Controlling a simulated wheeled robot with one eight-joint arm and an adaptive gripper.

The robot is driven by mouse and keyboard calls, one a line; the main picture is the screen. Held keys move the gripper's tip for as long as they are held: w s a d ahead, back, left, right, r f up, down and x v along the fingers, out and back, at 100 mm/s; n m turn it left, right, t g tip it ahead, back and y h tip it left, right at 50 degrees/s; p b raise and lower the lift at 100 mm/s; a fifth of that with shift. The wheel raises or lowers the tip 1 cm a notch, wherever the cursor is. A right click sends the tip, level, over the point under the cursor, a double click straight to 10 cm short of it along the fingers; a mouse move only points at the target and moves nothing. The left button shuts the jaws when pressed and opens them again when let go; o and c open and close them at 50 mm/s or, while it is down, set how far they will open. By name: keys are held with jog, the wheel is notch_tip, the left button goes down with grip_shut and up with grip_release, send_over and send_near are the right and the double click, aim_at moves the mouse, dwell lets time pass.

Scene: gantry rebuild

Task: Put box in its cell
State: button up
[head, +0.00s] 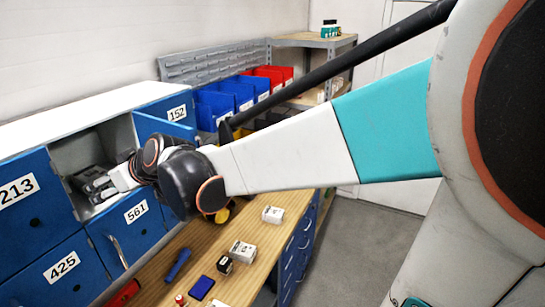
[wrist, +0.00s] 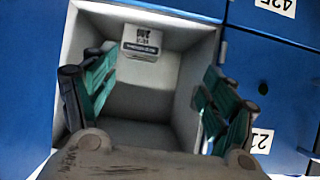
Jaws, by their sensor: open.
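A small white box (wrist: 141,42) with dark print is inside an open grey cell (wrist: 150,105) in the wrist view. It rests against the cell wall at the top of that picture, where the labels appear upside down. My gripper (wrist: 158,80) is open, its teal fingers spread wide at either side of the cell. The box is beyond the fingers, with nothing held between them. In the head view, my gripper (head: 95,185) reaches into the mouth of the open cell (head: 85,148); the box inside is hidden there.
Blue doors 213 (head: 20,190), 561 (head: 135,213) and 425 (head: 62,265) surround the cell; door 152 (head: 165,128) stands open. Blue and red bins (head: 240,92) stand behind.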

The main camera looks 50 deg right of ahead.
jog(key=s+d+f+m+g+h, duration=0.1)
jog(key=s+f, duration=0.3)
jog(key=s, duration=0.9)
jog(key=s+d+f+m+g+h, duration=0.2)
jog(key=s+d+f+g, duration=0.1)
jog(key=s, duration=1.1)
jog(key=shift+d+f+h, duration=0.3)
jog(key=shift+f+h, duration=0.1)
jog(key=shift+f, duration=0.15)
jog(key=shift+f, duration=0.1)
